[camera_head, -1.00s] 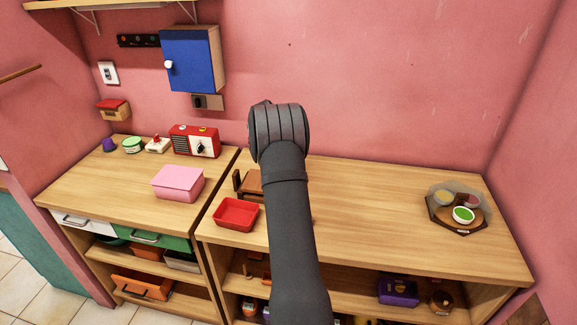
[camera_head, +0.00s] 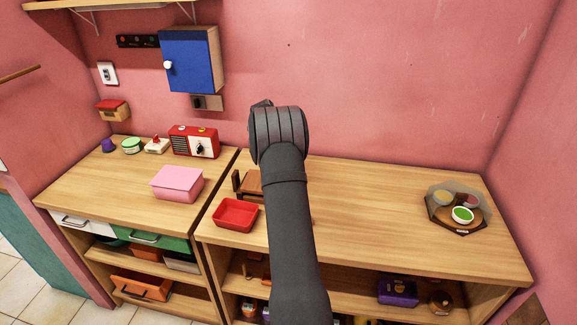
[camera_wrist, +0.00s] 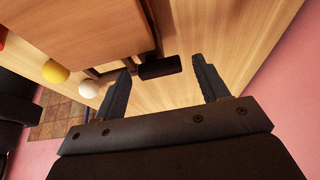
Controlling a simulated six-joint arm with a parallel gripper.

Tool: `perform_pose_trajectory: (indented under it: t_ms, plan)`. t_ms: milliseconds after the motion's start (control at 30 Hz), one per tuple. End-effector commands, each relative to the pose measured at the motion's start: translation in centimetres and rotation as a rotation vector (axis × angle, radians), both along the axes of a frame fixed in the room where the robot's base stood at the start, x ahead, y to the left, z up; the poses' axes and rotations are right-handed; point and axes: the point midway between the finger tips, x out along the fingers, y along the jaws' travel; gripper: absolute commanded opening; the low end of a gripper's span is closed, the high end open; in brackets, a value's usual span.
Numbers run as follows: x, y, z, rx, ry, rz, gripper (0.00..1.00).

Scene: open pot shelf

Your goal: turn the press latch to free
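In the head view, a brown wooden piece (camera_head: 249,183), likely the press, stands on the right counter behind the red tray, and my arm hides much of it. In the wrist view, its brown wooden body (camera_wrist: 85,32) fills the upper left. A small dark block (camera_wrist: 160,67) sticks out at its lower edge; it looks like the latch, but I cannot tell which way it is turned. My gripper (camera_wrist: 161,65) is open, with one finger on each side of the dark block in the picture. I see no contact. My gripper is hidden behind my arm in the head view.
The red tray (camera_head: 236,215) sits close in front of the press. A pink box (camera_head: 178,184) and red radio (camera_head: 194,142) stand on the left counter. A hexagonal tray with bowls (camera_head: 456,226) is far right. The right counter's middle is clear. Yellow (camera_wrist: 55,72) and white (camera_wrist: 88,88) balls show beside the press.

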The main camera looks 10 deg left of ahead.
Motion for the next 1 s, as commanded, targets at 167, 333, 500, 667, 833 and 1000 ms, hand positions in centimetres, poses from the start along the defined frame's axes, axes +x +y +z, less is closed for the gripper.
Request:
perform_pose_trajectory:
  t_ms: [167, 333, 500, 667, 833, 1000]
  plan:
    - [0.0, 0.1, 0.2, 0.000, -0.001, 0.000, 0.67]
    - [0.1, 0.8, 1.9, 0.001, -0.003, 0.002, 0.67]
    - [0.1, 2.3, 5.5, 0.002, -0.005, 0.001, 0.67]
    - [0.1, 3.9, 9.2, 0.002, -0.004, 0.002, 0.67]
    - [0.2, 5.3, 12.7, 0.001, -0.004, 0.002, 0.67]
    - [0.2, 6.2, 14.8, 0.000, -0.001, 0.002, 0.67]
